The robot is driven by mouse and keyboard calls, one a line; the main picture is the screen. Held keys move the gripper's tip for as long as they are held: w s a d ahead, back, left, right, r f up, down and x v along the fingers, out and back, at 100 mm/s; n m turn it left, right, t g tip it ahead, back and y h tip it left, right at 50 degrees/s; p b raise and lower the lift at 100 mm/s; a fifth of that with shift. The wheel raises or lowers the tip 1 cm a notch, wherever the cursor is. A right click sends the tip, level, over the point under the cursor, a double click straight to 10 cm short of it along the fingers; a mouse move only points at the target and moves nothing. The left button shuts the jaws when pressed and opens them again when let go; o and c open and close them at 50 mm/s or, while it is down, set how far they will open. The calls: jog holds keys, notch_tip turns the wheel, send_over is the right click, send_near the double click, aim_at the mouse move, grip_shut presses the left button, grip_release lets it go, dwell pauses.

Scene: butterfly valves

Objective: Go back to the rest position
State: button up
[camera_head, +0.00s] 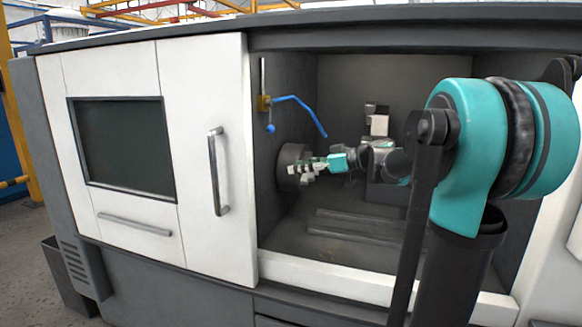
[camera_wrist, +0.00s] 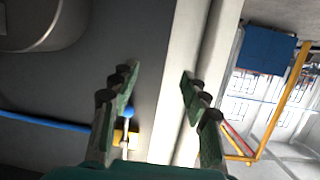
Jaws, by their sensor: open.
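My gripper (camera_head: 304,170) is inside the open machine bay, at the end of my outstretched arm. In the head view its fingers overlap the front of the round chuck (camera_head: 288,160); I cannot tell whether they touch it. In the wrist view my gripper (camera_wrist: 160,82) has its two fingers well apart, with nothing between them but the background wall and a pale upright edge. Part of the rounded grey chuck (camera_wrist: 45,22) shows at the upper left of the wrist view, apart from the fingers.
A blue hose (camera_head: 300,103) runs from a yellow valve block (camera_head: 263,103) on the bay's left wall, above my gripper. The white door (camera_head: 205,100) with its handle (camera_head: 218,170) stands left of the opening. The bay floor (camera_head: 330,252) has raised rails.

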jog(key=s+d+f+m+h, duration=0.2)
jog(key=s+f, duration=0.4)
jog(key=f, duration=0.3)
jog(key=s+d+f+m+g+h, duration=0.1)
jog(key=s+d+f+m+h, duration=0.2)
jog(key=s+f, duration=0.4)
jog(key=s+d+f+m+h, duration=0.2)
jog(key=s+f+m+h, duration=0.2)
jog(key=f, duration=0.8)
jog(key=s+h, duration=0.1)
jog(key=s, duration=0.1)
jog(key=shift+s+d+f+g, duration=0.15)
jog(key=shift+s+d+g, duration=0.15)
jog(key=shift+d+g, duration=0.1)
jog(key=s+d+f+m+h, duration=0.1)
jog(key=s+d+f, duration=0.1)
jog(key=s+d+f+m+h, duration=0.1)
jog(key=s+d+f, duration=0.1)
jog(key=s+d+f+m+h, duration=0.1)
jog(key=s+d+f+m, duration=0.1)
jog(key=s, duration=0.1)
jog(key=shift+d+f+h, duration=0.15)
jog(key=shift+d+h, duration=0.25)
jog(key=shift+c, duration=0.3)
